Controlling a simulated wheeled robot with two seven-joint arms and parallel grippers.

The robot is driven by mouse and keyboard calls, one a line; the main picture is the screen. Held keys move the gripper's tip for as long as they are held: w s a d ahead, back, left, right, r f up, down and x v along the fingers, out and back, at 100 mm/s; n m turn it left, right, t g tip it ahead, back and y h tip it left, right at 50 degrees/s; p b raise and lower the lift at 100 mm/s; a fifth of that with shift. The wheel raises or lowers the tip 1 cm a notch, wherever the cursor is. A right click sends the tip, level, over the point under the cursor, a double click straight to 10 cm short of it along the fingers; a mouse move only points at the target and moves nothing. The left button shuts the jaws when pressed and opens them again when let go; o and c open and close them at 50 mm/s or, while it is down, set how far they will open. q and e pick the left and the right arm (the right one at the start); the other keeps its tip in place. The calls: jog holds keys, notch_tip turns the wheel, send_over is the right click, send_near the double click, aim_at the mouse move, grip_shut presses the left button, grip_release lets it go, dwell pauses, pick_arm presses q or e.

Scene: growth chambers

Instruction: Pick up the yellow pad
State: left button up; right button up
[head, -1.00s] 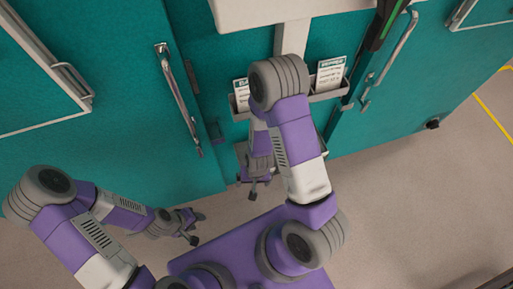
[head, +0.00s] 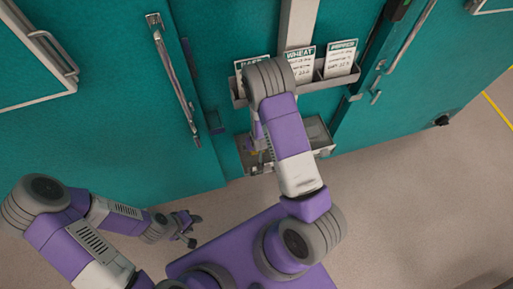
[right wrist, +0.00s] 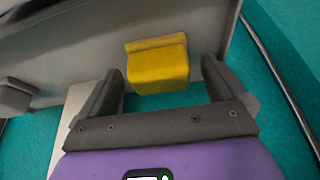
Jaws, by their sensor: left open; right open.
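The yellow pad (right wrist: 158,70) is a small block with a ledge along its top edge, set against a grey metal surface in the right wrist view. My right gripper (right wrist: 163,66) is open, its fingers on either side of the pad with visible gaps. Its depth relative to the pad is hard to judge. In the head view my right arm largely hides this gripper, low by the metal tray (head: 318,133). My left gripper (head: 188,229) is open and empty above the floor at the lower left.
Teal chamber doors with long handles (head: 178,80) stand ahead on both sides. A rack (head: 325,83) with several label cards, one reading WHEAT (head: 299,62), is mounted above the tray. The floor (head: 420,200) on the right is clear.

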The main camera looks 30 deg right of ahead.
jog(key=shift+w+f, duration=0.1)
jog(key=shift+f, duration=0.1)
jog(key=c, duration=1.1)
jog(key=shift+r, duration=0.2)
